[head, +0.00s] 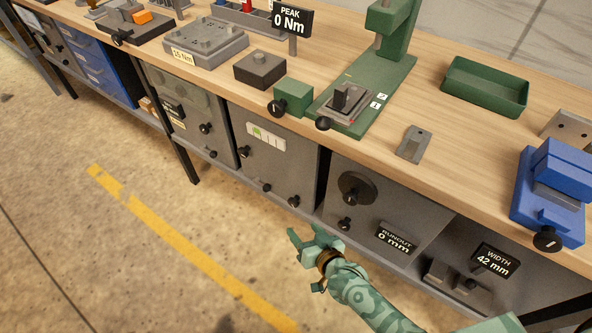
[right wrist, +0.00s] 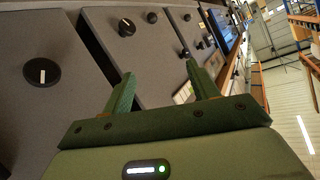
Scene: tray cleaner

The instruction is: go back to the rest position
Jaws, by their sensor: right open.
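My right gripper (head: 314,243) is open and empty in the head view. It hangs in front of the bench, below the height of the bench top, beside the grey cabinet fronts. In the right wrist view its two green fingers (right wrist: 160,90) are spread apart with nothing between them. Grey cabinet panels with black knobs lie beyond the fingers there. My left gripper is in neither view.
The wooden bench top (head: 450,150) holds a green press (head: 370,85), a green tray (head: 486,88), a blue vise (head: 553,190) and a grey plate (head: 413,144). Knobs stick out from the grey cabinets (head: 270,160). The floor (head: 110,240) at left is clear.

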